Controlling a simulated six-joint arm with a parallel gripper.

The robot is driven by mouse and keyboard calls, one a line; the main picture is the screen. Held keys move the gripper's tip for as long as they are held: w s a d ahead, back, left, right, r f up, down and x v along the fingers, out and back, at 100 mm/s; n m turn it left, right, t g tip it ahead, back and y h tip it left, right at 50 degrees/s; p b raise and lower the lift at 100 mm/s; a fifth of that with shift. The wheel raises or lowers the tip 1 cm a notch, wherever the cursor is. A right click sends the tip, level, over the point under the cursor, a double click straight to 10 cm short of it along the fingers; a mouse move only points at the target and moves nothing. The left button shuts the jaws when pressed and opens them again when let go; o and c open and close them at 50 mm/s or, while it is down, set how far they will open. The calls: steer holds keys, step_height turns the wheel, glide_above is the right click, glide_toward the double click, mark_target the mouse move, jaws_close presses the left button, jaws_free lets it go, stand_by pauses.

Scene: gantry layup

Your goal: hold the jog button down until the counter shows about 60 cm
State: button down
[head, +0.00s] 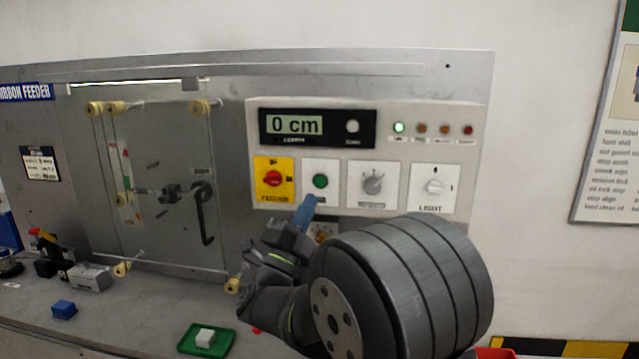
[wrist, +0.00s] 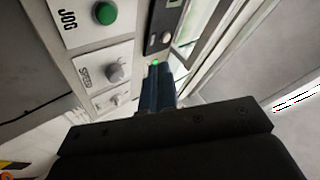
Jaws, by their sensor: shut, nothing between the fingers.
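The green jog button (head: 320,181) sits on a white plate on the control panel, and in the wrist view the button (wrist: 105,13) is beside the word JOG. The counter (head: 296,125) above it reads 0 cm. My gripper (head: 307,203) is shut, with its blue fingers just below the button in the head view. In the wrist view the fingers (wrist: 158,75) point toward the panel, to the right of and below the button. They look apart from the button; the exact gap cannot be told.
A red knob on a yellow plate (head: 273,178) is left of the button. A grey dial (head: 372,184) and a white LIGHT knob (head: 434,187) are to its right. A green tray (head: 190,346) with a white block and a blue block (head: 63,309) are on the bench.

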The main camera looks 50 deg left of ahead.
mark_target(320, 182)
steer(key=shift+s, duration=0.15)
steer(key=w+a, duration=0.6)
steer(key=shift+w, duration=0.15)
stand_by(0.5)
steer(key=shift+w+a, duration=0.1)
steer(key=shift+a, duration=0.1)
stand_by(1.8)
steer(key=shift+w+a, duration=0.15)
steer(key=shift+a, duration=0.05)
